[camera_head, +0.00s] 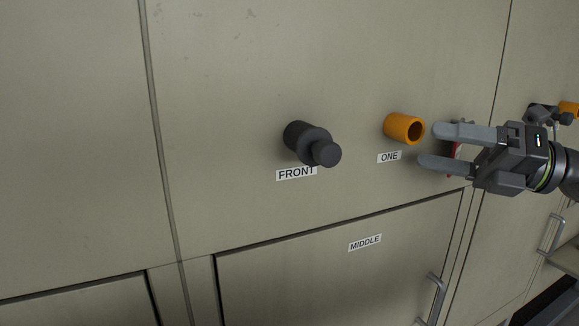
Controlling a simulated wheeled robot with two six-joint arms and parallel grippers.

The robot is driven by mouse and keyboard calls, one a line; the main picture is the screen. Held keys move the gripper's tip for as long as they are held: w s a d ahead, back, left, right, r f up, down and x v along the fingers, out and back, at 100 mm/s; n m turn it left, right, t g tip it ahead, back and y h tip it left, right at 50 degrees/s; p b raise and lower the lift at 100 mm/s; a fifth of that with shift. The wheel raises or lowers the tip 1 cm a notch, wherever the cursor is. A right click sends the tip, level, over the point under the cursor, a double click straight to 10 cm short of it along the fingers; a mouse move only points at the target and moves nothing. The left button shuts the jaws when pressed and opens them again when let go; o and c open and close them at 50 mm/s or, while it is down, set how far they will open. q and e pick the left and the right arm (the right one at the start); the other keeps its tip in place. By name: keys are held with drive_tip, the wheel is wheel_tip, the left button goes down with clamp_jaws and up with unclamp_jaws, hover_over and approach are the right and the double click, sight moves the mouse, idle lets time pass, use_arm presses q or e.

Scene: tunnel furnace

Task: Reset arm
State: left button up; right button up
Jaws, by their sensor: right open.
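My right gripper (432,147) comes in from the right side of the head view. Its two grey fingers point left and are spread apart, with nothing held between them. The fingertips are just right of an orange hollow cylinder (403,128) on the panel, which bears the label ONE below it. A small red part shows behind the fingers, mostly hidden by them. My left gripper is not in view.
A black knob (312,143) sticks out of the beige panel (230,70) above the label FRONT. Below is a door marked MIDDLE (365,243) with a metal handle (436,298). Another handle (550,236) and an orange part (568,109) show at the right.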

drive_tip(key=d+f+m+t+h, duration=0.4)
drive_tip(key=f+m+h, duration=0.3)
drive_tip(key=f+m, duration=0.4)
drive_tip(key=d+f+m+t+h, duration=0.45)
drive_tip(key=f+m+h, duration=0.35)
drive_tip(key=m, duration=0.5)
drive_tip(key=d+f+m+t+h, duration=0.3)
drive_tip(key=d+f+m+h, duration=0.25)
drive_tip(key=f+m, duration=0.6)
drive_tip(key=s+f+m+g+h, duration=0.1)
drive_tip(key=s+f+m+g, duration=0.1)
drive_tip(key=s+f+g, duration=0.4)
drive_tip(key=s+f+m+g, duration=0.15)
drive_tip(key=s+f, duration=0.25)
drive_tip(key=f, duration=0.5)
drive_tip(key=s+a+f+m+g+y, duration=0.1)
drive_tip(key=s+a+f+g, duration=0.3)
drive_tip(key=s, duration=0.4)
drive_tip(key=s+a+f+m+g+y, duration=0.1)
drive_tip(key=s+a+f+g, duration=0.15)
drive_tip(key=s+f, duration=0.45)
wheel_tip(320, 180, down, 24)
drive_tip(key=s+d+g, duration=0.1)
drive_tip(key=d+g, duration=0.1)
drive_tip(key=s+a+f+g, duration=0.1)
drive_tip(key=s+f, duration=1.3)
drive_tip(key=s, duration=0.1)
drive_tip(key=shift+a+f+y, duration=0.15)
drive_tip(key=shift+f+y, duration=0.05)
drive_tip(key=shift+y, duration=0.25)
